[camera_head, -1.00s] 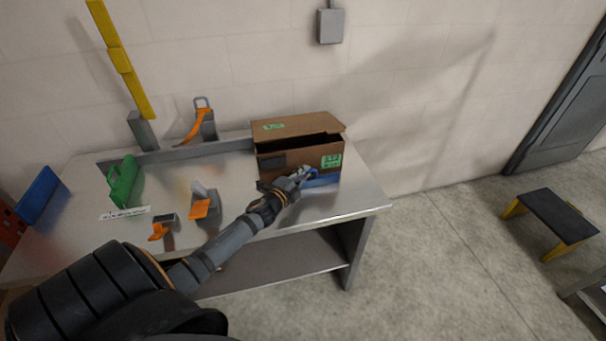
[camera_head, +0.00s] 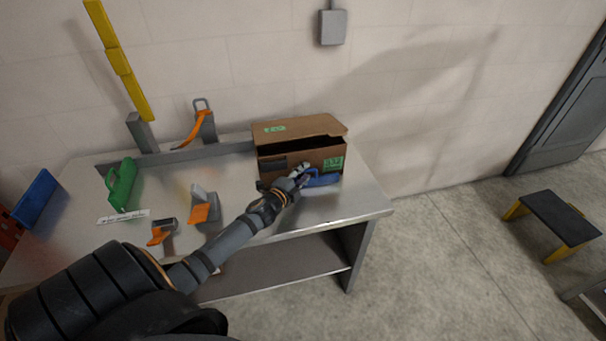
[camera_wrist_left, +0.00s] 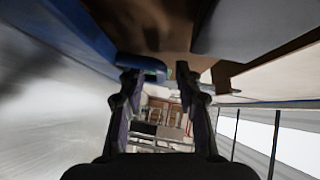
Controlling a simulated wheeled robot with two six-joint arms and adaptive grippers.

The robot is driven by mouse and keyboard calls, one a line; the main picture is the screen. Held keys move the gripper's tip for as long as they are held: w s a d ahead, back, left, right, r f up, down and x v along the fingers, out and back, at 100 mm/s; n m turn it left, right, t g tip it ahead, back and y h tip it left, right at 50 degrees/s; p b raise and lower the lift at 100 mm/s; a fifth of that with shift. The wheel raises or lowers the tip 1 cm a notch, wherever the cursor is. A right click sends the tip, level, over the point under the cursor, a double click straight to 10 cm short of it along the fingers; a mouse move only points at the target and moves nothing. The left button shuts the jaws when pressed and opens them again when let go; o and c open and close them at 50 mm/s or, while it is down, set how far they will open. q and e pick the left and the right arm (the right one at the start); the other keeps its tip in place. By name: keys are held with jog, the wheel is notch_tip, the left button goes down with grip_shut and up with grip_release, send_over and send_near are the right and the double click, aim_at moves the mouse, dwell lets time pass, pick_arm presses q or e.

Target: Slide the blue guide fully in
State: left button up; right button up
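A blue piece (camera_head: 322,179) lies at the front right of the cardboard box, on the metal table. I cannot tell for certain whether it is the blue guide. My left gripper (camera_head: 301,176) is at its left end, close in front of the box. In the left wrist view the two fingers (camera_wrist_left: 158,80) stand apart, with nothing visible between them. A blue rounded piece (camera_wrist_left: 142,69) shows by the left fingertip; contact is unclear. A second blue part (camera_head: 37,198) is at the table's far left. My right gripper is not in view.
The open cardboard box (camera_head: 300,157) stands at the table's right end. A green holder (camera_head: 122,184), orange-and-grey dispensers (camera_head: 204,207) and a yellow upright bar (camera_head: 120,60) are to the left. A black-topped step stool (camera_head: 551,216) stands on the floor at right.

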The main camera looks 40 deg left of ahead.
pick_arm(q)
jog(key=s, duration=0.4)
jog(key=s+r, duration=0.1)
jog(key=s, duration=0.6)
jog(key=shift+s+d+r, duration=0.3)
jog(key=shift+s+d, duration=0.1)
